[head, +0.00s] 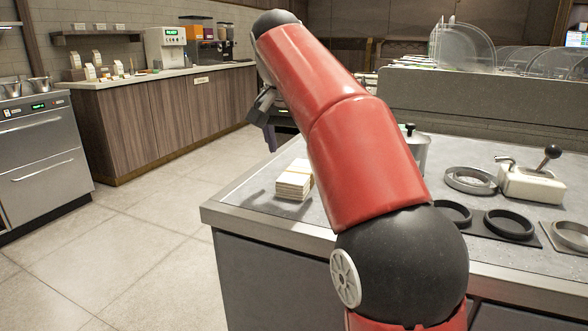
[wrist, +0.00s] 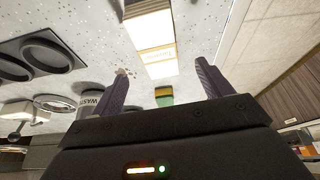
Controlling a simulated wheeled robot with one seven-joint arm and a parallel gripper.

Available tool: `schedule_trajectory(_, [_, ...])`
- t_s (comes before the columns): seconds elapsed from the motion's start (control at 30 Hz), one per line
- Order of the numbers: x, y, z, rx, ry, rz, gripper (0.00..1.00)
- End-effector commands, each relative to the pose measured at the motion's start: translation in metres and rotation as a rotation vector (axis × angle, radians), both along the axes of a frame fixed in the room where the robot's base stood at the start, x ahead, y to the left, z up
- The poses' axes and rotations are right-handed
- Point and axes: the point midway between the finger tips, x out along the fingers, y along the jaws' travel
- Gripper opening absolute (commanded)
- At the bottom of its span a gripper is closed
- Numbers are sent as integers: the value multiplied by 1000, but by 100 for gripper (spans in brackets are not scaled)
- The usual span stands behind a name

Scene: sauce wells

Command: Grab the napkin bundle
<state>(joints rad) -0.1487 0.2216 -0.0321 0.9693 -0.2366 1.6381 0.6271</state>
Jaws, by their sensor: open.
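The napkin bundle (head: 294,180) is a squarish cream stack with a pale band, lying on the grey counter near its left corner. In the wrist view the bundle (wrist: 152,38) shows at the top, beyond my fingers and roughly in line with the gap between them. My gripper (wrist: 163,80) is open, with two dark fingers spread and nothing between them. In the head view my gripper (head: 268,132) is partly hidden behind my red arm and hangs above and to the left of the bundle, apart from it.
The counter (head: 250,212) has its left edge close to the bundle. To the right stand a metal pot (head: 417,150), a ring (head: 470,180), black wells (head: 510,225) and a white dispenser with a black knob (head: 530,184). The wrist view shows a bin marked WASTE (wrist: 92,103).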

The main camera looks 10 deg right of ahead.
Motion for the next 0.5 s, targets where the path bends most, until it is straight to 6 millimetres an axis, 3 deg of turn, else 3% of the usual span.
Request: schedule_trajectory(0.5, [17,-13,-62,-1,2,-1,78])
